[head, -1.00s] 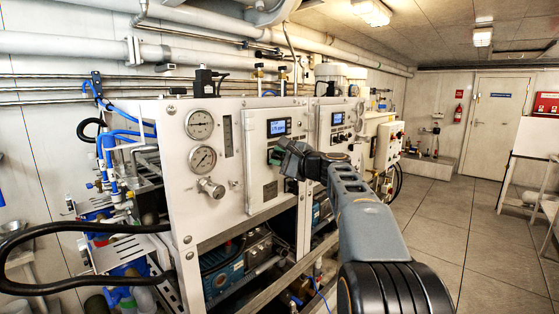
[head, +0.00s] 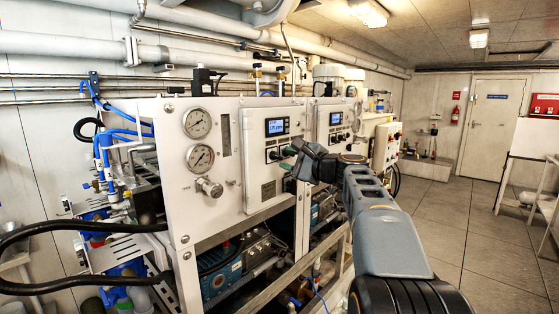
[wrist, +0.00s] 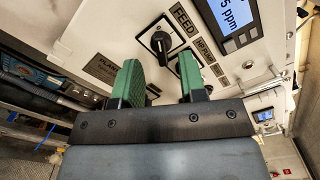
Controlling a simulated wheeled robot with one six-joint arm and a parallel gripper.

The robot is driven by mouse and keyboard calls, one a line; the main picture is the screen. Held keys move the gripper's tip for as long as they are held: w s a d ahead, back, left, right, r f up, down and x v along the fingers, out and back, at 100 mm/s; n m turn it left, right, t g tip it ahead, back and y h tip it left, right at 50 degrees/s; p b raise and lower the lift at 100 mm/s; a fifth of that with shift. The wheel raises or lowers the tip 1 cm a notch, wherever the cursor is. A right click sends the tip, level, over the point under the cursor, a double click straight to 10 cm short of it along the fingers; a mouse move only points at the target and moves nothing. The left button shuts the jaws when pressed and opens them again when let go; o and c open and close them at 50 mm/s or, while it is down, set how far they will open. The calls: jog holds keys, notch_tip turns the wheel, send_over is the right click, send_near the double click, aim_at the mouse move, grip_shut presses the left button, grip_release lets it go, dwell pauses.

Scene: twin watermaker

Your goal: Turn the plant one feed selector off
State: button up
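The plant one feed selector (wrist: 159,42) is a black rotary knob on a white plate under the FEED label, just beyond my fingertips in the wrist view. It also shows as a small dark knob (head: 272,155) below the display in the head view. Its pointer direction is hard to read. My gripper (wrist: 158,70) is open, its two green-padded fingers apart with nothing between them. It also shows in front of the panel (head: 292,158) in the head view. The HP pump selector (wrist: 175,66) lies to the lower right of the feed selector, partly hidden by the right finger.
The lit display (wrist: 236,24) reads in ppm, beside the selectors. Two gauges (head: 199,141) and a silver knob (head: 210,187) are on the panel's left. A second similar panel (head: 333,118) stands behind my arm. The floor (head: 450,225) at right is clear.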

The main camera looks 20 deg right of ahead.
jog(key=v, duration=0.9)
jog(key=shift+b, duration=0.45)
jog(key=s+a+f+n+g+h+p, duration=0.1)
jog(key=s+a+f+n+g+h, duration=0.2)
jog(key=f, duration=0.6)
jog(key=s+f+n+g+h+p, duration=0.1)
jog(key=f+n+g, duration=0.25)
jog(key=f, duration=0.55)
jog(key=s+a+f+n+g+h+p, duration=0.1)
jog(key=s+a+f+n+g+p, duration=0.1)
jog(key=s+a+n, duration=0.4)
jog(key=s+a+f+n+g+h+p, duration=0.2)
jog(key=s+a+n+g+p, duration=0.2)
jog(key=s+a+n+p, duration=0.2)
jog(key=shift+s+a+f+n+h, duration=0.35)
jog(key=shift+s+a, duration=0.55)
jog(key=shift+a, duration=0.4)
